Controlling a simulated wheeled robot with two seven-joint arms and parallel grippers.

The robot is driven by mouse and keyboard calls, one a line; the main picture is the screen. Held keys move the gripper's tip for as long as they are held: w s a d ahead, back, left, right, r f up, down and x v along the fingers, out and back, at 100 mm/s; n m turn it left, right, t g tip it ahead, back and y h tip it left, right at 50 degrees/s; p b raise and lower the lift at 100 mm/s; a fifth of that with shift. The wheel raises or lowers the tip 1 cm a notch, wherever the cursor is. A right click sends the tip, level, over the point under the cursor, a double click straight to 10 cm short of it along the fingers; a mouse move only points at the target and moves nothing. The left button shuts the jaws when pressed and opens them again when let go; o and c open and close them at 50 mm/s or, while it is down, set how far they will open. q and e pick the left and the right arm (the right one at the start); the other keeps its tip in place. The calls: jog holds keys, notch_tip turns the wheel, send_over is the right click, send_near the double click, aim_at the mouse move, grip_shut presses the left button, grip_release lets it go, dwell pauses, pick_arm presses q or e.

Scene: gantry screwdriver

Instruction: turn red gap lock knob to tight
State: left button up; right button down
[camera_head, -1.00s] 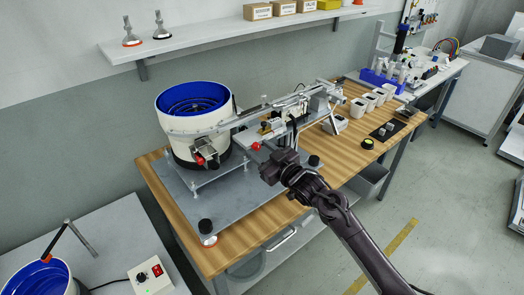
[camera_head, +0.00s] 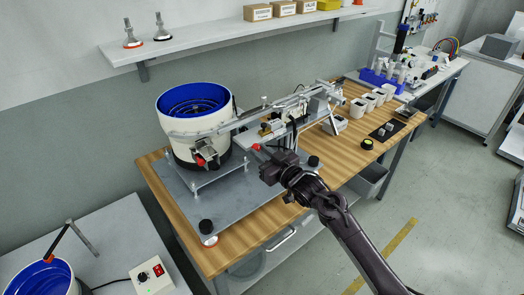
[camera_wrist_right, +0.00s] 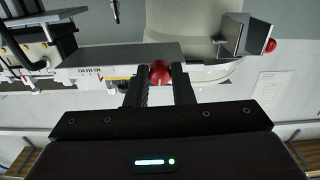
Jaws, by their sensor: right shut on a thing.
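The red knob (camera_head: 256,146) sits on the near side of the grey linear track (camera_head: 250,120), which runs from the bowl feeder. In the right wrist view the red knob (camera_wrist_right: 160,72) lies between the fingertips, below a grey plate. My right gripper (camera_head: 264,159) is shut on this knob; its two dark fingers also show in the right wrist view (camera_wrist_right: 160,79). The knob's shaft and any tight marking cannot be made out. A second red knob (camera_head: 200,160) is on the bowl's outlet bracket; it also shows in the right wrist view (camera_wrist_right: 270,45). My left gripper is out of view.
The white bowl feeder with blue inside (camera_head: 193,118) stands on a grey base plate (camera_head: 228,206) on the wooden table (camera_head: 252,232). Black knobs rise from the plate. A shelf hangs behind.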

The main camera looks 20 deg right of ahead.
jog(key=m+p, duration=0.2)
jog(key=m, duration=0.2)
jog(key=shift+r+m+p, duration=0.15)
jog(key=shift+m+p, duration=0.15)
jog(key=shift+p, duration=0.05)
jog(key=m+p, duration=0.2)
jog(key=m, duration=0.2)
jog(key=shift+a+m+p, duration=0.1)
jog(key=shift+m+p, duration=0.2)
jog(key=shift+p, duration=0.05)
jog(key=m+p, duration=0.2)
jog(key=m, duration=0.2)
jog(key=shift+m+p, duration=0.75)
jog(key=shift+m, duration=0.95)
jog(key=c, duration=1.3)
grip_release()
jog(key=shift+o, duration=0.2)
